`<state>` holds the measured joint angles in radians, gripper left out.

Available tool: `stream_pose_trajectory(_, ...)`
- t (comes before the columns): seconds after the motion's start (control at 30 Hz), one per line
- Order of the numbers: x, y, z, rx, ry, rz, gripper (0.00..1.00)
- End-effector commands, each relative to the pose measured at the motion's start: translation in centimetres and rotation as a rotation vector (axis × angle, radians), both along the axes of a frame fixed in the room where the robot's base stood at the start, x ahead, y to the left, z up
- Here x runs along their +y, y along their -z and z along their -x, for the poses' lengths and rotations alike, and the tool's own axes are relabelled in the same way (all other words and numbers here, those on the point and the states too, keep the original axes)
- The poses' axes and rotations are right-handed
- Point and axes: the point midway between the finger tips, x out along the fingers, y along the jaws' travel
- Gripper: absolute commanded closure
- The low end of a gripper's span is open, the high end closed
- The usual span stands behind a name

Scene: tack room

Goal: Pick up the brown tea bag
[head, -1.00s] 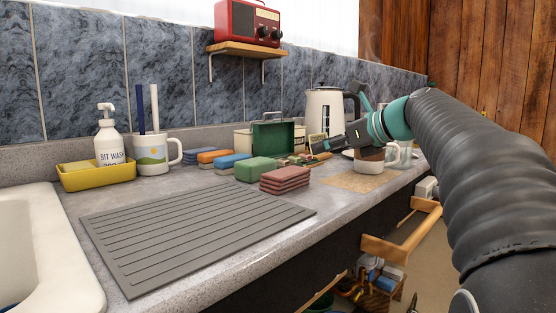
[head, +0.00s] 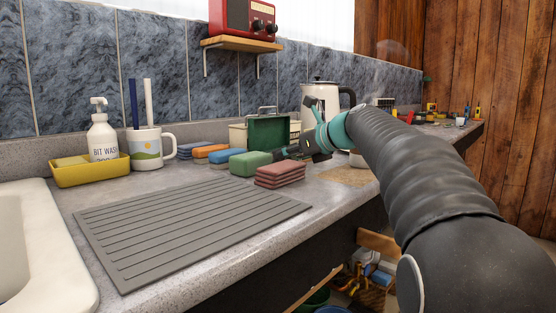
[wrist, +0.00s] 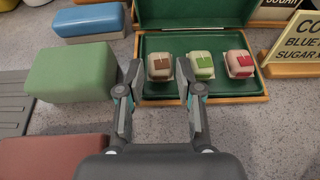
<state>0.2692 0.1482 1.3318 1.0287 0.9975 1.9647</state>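The brown tea bag (wrist: 160,67) is a small pale packet with a brown tag. It lies at the left end of a row in the green-lined tea box (wrist: 215,94), beside a green-tagged bag (wrist: 202,66) and a red-tagged bag (wrist: 239,63). My gripper (wrist: 159,72) is open and empty, with its fingertips at the box's near edge, one to each side of the brown bag in the wrist view. Its height above the bag is unclear. In the head view my gripper (head: 308,147) is by the box's open green lid (head: 268,133); the bags are hidden there.
A green block (wrist: 70,72) lies close left of my gripper, with a blue block (wrist: 88,22) behind and reddish stacked pads (head: 280,174) in front. A lettered sign (wrist: 292,48) stands right of the box. A kettle (head: 318,97) stands behind.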

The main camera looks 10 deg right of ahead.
Motion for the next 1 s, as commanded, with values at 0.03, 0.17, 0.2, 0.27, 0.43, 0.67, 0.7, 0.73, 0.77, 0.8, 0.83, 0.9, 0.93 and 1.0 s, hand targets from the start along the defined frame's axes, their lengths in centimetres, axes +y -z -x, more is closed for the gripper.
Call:
stream_pose_trajectory(0.03,0.5,0.4,-0.7,0.001,-0.003,0.0,0.65)
stream_pose_trajectory(0.17,1.2,0.8,-1.6,0.0,-0.002,-0.001,0.65)
stream_pose_trajectory(0.2,1.3,0.9,-1.7,0.001,-0.001,0.0,0.65)
stream_pose_trajectory(0.27,1.3,1.0,-1.8,0.002,-0.001,0.0,0.65)
stream_pose_trajectory(0.43,1.2,1.1,-1.8,0.003,-0.001,0.001,0.74)
stream_pose_trajectory(0.67,1.2,1.3,-1.8,0.005,0.0,0.001,0.81)
stream_pose_trajectory(0.7,1.2,1.3,-1.8,0.006,0.0,0.002,0.81)
stream_pose_trajectory(0.73,1.2,1.3,-1.8,0.006,0.001,0.002,0.81)
stream_pose_trajectory(0.77,1.1,1.3,-1.8,0.006,0.001,0.002,0.81)
stream_pose_trajectory(0.8,1.1,1.3,-1.8,0.007,0.001,0.002,0.81)
stream_pose_trajectory(0.83,1.1,1.3,-1.8,0.007,0.001,0.002,0.81)
stream_pose_trajectory(0.9,1.0,1.3,-1.8,0.007,0.002,0.002,0.81)
stream_pose_trajectory(0.93,1.0,1.3,-1.8,0.007,0.002,0.002,0.81)
stream_pose_trajectory(1.0,1.0,1.0,-1.9,0.007,0.003,0.002,0.81)
